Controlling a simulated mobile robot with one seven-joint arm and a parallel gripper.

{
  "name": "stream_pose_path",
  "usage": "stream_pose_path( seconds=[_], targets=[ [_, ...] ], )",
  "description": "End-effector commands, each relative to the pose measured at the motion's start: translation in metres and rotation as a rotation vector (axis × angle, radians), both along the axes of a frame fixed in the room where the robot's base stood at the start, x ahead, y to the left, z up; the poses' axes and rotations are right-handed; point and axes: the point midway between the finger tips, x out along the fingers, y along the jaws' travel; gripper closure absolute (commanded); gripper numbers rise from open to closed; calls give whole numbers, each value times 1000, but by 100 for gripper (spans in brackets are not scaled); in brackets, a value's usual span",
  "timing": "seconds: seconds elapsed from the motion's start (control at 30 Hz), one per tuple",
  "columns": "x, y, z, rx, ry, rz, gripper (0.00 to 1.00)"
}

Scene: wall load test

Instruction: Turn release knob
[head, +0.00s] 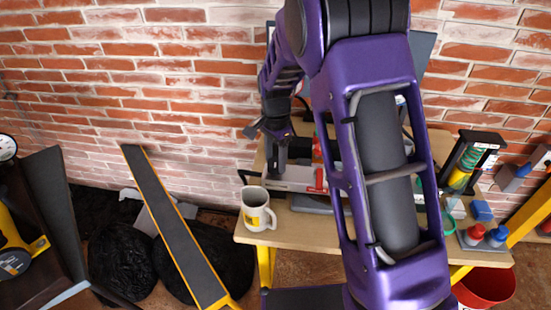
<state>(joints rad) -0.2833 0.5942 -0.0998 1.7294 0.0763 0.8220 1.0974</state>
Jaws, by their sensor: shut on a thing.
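My gripper (276,172) points down at the back left of the workbench (325,230), behind the white mug. It is shut on a small part at a low grey-white device (293,186). That part, which I take for the release knob, is hidden by the fingers, so its shape and turn angle cannot be seen. A red piece (320,180) stands at the device's right end. My purple arm covers the middle of the bench and hides part of what is there.
A white mug (256,212) with a yellow mark stands close in front of my gripper. A spring stand (466,165), blue and red blocks (484,232) and a red bucket (487,287) are at right. A yellow-edged ramp (172,225) and black bags (122,260) lie left. A brick wall (150,80) stands behind.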

Motion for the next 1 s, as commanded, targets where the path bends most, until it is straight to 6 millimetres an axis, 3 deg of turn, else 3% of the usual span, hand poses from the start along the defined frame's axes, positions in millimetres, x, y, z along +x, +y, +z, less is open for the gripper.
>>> stream_pose_path(
  seconds=[0.27, 1.0],
  targets=[
    [0, 0, 1, 0, -1, 155, 99],
    [1, 0, 1, 0, -1, 849, 99]
  ],
)
